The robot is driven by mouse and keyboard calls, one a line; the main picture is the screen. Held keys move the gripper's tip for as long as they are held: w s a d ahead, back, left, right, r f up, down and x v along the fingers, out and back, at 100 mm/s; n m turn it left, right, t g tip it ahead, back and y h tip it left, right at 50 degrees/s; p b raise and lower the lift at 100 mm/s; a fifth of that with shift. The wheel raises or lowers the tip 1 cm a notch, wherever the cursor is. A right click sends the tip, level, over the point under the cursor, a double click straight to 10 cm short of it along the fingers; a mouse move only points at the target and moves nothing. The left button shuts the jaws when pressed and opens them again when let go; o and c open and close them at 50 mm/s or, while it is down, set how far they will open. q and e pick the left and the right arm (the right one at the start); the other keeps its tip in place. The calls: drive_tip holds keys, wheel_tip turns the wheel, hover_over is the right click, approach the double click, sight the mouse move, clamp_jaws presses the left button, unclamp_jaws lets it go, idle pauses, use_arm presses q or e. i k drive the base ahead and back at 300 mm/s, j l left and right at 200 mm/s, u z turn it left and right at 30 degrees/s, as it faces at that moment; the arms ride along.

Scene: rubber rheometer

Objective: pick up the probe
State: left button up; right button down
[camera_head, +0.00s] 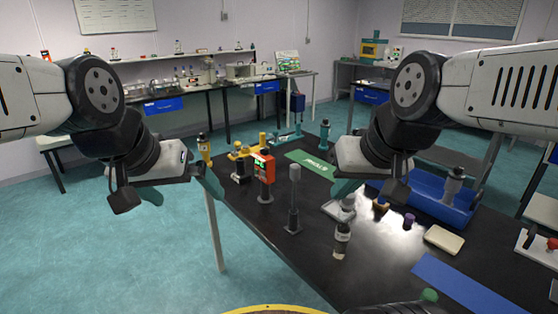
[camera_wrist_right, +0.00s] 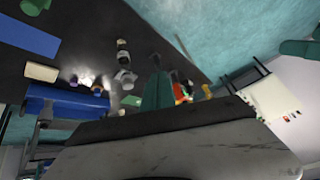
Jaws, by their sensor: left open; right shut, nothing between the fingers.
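A grey upright piece (camera_head: 294,200) with a block-shaped head on a slim post stands on the black table; it may be the probe, but I cannot tell for certain. My left gripper (camera_head: 182,187) is open and empty, left of this piece and by the table's left edge. My right gripper (camera_head: 345,188) is shut and empty, above the table and right of the grey piece. Its closed teal fingers also show in the right wrist view (camera_wrist_right: 157,88). A dark bottle with a pale label (camera_head: 341,240) stands below the right gripper in the picture.
A red device with a green display (camera_head: 264,172) stands behind the grey piece. A blue bin (camera_head: 425,203), a cream block (camera_head: 444,240), a purple cylinder (camera_head: 409,219) and a blue mat (camera_head: 465,283) are on the right. A green mat (camera_head: 311,162) lies farther back.

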sight(295, 169)
drive_tip(key=i+j+z, duration=0.2)
drive_tip(key=j, duration=0.25)
drive_tip(key=j+z, duration=0.25)
drive_tip(key=j, duration=0.2)
drive_tip(key=i+j+z, duration=0.2)
drive_tip(key=j, duration=0.3)
drive_tip(key=k+l, duration=0.05)
drive_tip(key=k, duration=0.05)
